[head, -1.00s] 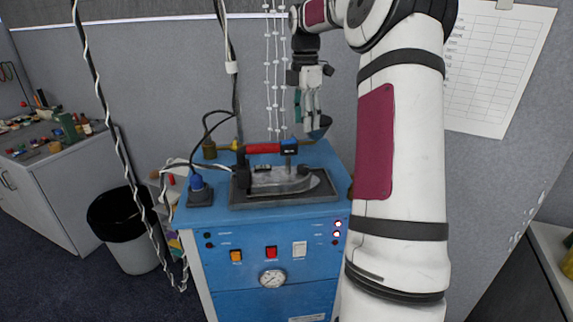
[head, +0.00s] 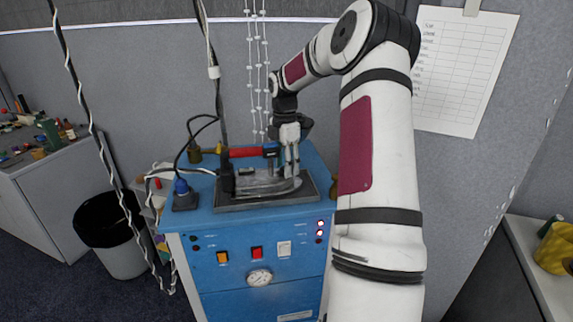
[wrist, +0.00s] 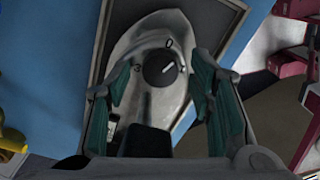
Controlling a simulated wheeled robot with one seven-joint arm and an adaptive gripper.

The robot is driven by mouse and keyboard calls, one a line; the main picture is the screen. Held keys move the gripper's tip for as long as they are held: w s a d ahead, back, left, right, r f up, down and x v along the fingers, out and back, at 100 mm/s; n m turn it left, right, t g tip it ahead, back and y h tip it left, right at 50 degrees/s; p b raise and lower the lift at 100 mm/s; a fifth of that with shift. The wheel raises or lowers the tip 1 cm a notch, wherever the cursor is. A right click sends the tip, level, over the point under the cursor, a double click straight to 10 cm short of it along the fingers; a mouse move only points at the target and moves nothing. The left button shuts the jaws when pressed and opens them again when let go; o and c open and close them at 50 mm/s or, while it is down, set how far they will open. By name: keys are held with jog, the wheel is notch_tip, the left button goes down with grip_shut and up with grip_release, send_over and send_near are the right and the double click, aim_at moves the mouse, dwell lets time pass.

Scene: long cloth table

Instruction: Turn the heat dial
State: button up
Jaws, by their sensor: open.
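My gripper (head: 289,165) is over the front part of the iron. In the wrist view its teal fingers (wrist: 160,88) are spread wide on either side of the dial, apart from it, and hold nothing. In the head view the dial cannot be made out.
The blue cabinet (head: 235,277) has switches and a gauge (head: 259,277) on its front. A blue plug (head: 182,187) and cables stand left of the iron. White beaded strands (head: 257,70) hang behind.

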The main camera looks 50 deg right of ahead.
jog(key=shift+f, duration=0.25)
grip_shut()
jog(key=shift+m, duration=2.3)
grip_release()
jog(key=shift+r, duration=0.1)
